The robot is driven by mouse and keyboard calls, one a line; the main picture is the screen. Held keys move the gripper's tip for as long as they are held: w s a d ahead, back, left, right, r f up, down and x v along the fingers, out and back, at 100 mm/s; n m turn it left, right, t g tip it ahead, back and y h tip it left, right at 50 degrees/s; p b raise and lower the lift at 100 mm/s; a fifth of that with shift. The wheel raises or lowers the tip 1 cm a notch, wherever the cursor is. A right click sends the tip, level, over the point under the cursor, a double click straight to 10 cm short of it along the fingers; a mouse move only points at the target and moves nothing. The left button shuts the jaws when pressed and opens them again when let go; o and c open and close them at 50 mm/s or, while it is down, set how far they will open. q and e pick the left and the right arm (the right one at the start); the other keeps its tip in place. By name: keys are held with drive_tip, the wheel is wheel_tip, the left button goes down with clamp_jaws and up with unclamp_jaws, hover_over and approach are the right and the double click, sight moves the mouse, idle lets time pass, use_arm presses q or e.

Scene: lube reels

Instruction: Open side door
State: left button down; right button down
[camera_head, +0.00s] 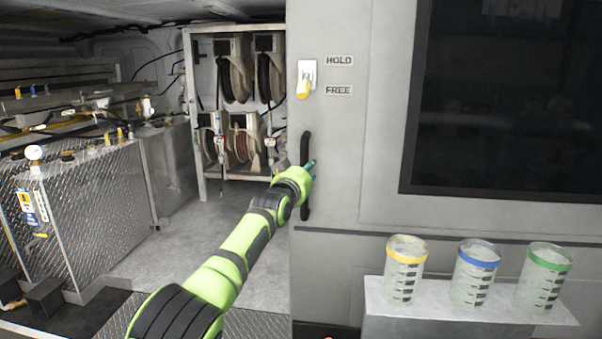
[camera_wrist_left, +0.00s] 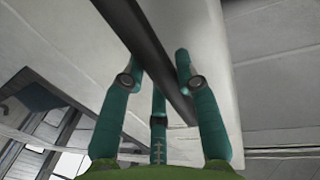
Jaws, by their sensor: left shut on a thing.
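The side door (camera_head: 330,180) is a grey panel whose left edge borders an opening into the vehicle. A black vertical handle (camera_head: 306,150) is fixed near that edge. My left gripper (camera_head: 311,168) is at the handle, and my green arm reaches up to it from below. In the left wrist view the dark handle bar (camera_wrist_left: 145,40) runs between the teal fingers of my left gripper (camera_wrist_left: 155,75), which is shut on it. A yellow-tipped latch lever (camera_head: 304,88) sits above the handle beside HOLD and FREE labels; it points down toward FREE.
Three clear cups with yellow (camera_head: 405,270), blue (camera_head: 475,272) and green (camera_head: 543,275) rims stand on a white shelf (camera_head: 450,312) at lower right. Inside the opening are hose reels (camera_head: 238,80), a diamond-plate cabinet (camera_head: 90,215) and clear floor (camera_head: 175,250).

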sight(324, 166)
use_arm(q)
drive_tip(key=shift+s+d, duration=0.1)
drive_tip(key=shift+d, duration=1.4)
drive_tip(key=shift+a, duration=0.1)
use_arm(e)
drive_tip(key=shift+d, duration=0.7)
use_arm(q)
drive_tip(key=c, duration=0.9)
unclamp_jaws()
drive_tip(key=shift+a, duration=0.1)
use_arm(e)
drive_tip(key=shift+a, duration=0.15)
